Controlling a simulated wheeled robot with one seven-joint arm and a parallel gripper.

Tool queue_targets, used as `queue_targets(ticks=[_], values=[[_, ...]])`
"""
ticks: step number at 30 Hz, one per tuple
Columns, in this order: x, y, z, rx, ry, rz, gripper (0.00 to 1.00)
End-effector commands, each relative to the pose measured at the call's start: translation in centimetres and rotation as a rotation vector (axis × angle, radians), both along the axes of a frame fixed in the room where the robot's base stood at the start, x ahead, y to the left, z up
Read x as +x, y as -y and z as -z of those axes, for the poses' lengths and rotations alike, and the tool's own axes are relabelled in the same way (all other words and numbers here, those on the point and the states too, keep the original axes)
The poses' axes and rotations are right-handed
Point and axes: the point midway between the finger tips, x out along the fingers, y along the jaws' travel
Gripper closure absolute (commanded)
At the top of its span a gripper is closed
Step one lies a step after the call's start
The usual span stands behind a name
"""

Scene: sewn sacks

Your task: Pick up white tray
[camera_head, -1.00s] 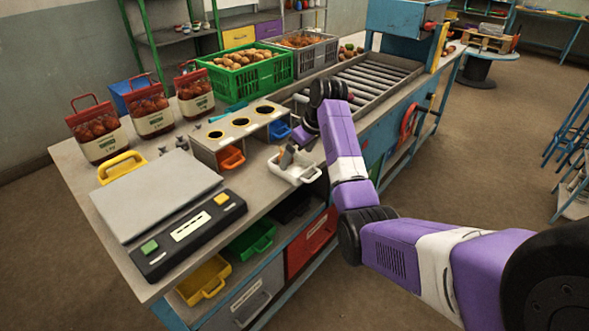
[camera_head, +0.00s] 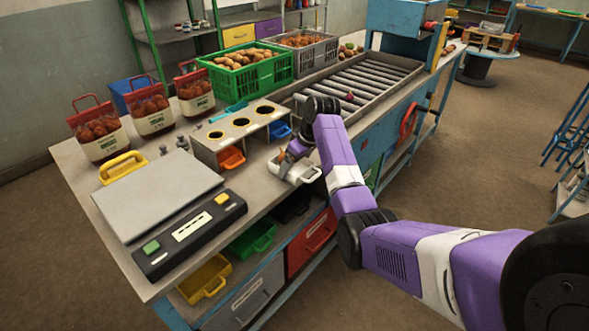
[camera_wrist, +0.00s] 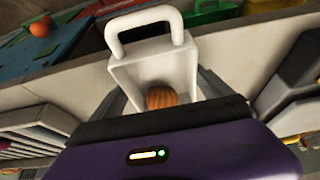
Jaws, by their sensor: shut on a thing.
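The white tray (camera_head: 281,170) is a small open box with a loop handle. It stands at the front edge of the bench, in front of the grey stand with round holes. In the wrist view the white tray (camera_wrist: 153,60) lies just ahead of my gripper, its handle pointing away, and an orange ridged thing (camera_wrist: 161,97) shows inside it. My gripper (camera_head: 292,155) reaches down at the tray from above and is shut on it. The fingertips are largely hidden by the tray and the wrist body.
The grey stand (camera_head: 222,142) with an orange tray (camera_head: 231,158) and a blue tray (camera_head: 280,131) is close behind and left. A flat scale (camera_head: 160,193) lies at left. The roller conveyor (camera_head: 365,82) is at the right. Red-topped sacks (camera_head: 152,121) stand at the back.

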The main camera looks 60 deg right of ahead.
Motion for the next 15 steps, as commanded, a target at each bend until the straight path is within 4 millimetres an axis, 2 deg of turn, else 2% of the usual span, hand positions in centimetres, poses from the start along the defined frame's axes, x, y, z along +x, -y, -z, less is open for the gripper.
queue_targets(ticks=[8, 11, 15], values=[[0.1, 0.1, -0.7, -0.002, 0.003, 0.000, 0.53], [0.1, 0.1, -1.7, -0.003, 0.003, 0.000, 0.53], [0.1, 0.1, -4.1, -0.006, 0.005, 0.000, 0.53]])
